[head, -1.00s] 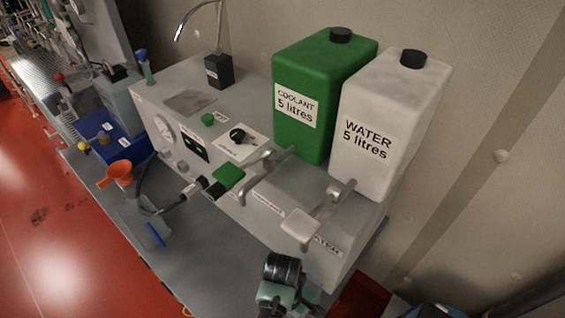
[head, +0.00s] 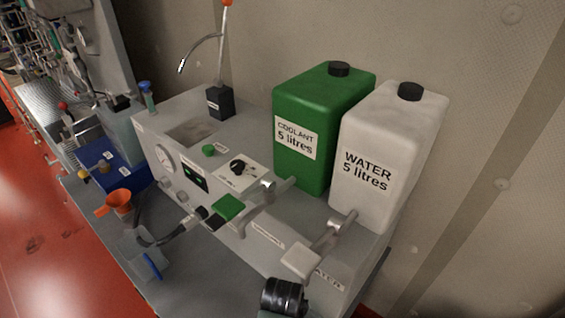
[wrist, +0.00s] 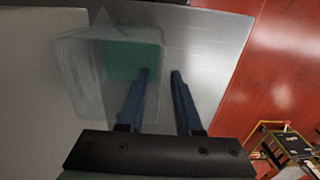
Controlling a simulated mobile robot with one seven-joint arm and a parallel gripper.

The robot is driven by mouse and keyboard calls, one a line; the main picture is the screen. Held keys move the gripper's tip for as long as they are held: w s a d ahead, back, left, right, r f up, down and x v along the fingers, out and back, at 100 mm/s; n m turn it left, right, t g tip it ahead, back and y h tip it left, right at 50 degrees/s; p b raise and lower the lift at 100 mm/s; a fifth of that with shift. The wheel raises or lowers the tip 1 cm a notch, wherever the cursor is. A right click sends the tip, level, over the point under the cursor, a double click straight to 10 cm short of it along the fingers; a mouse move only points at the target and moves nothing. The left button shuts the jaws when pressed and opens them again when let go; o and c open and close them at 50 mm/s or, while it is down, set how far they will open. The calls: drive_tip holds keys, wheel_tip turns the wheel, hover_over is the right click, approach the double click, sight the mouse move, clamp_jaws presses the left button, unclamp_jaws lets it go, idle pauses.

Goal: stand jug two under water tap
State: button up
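A clear jug (wrist: 72,85) with a pointed spout and a green patch showing in it is left of centre in the wrist view. My gripper (wrist: 160,72) has two blue fingers apart with grey surface between them. The left finger overlaps the jug's right side; the right finger is just outside it. I see no contact. In the head view the black part of my wrist (head: 283,296) is at the bottom, below the white-padded water tap (head: 301,262); the fingers are out of frame. The water tank (head: 372,150) stands above that tap. Another clear jug with a blue handle (head: 153,266) sits further left.
The green coolant tank (head: 305,165) and green-padded coolant tap (head: 228,207) are left of the water tap. An orange funnel (head: 118,202), hose and blue box (head: 108,165) lie further left. Bench edge and red floor (wrist: 268,65) are right in the wrist view.

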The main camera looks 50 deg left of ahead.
drive_tip(key=shift+r, duration=2.05)
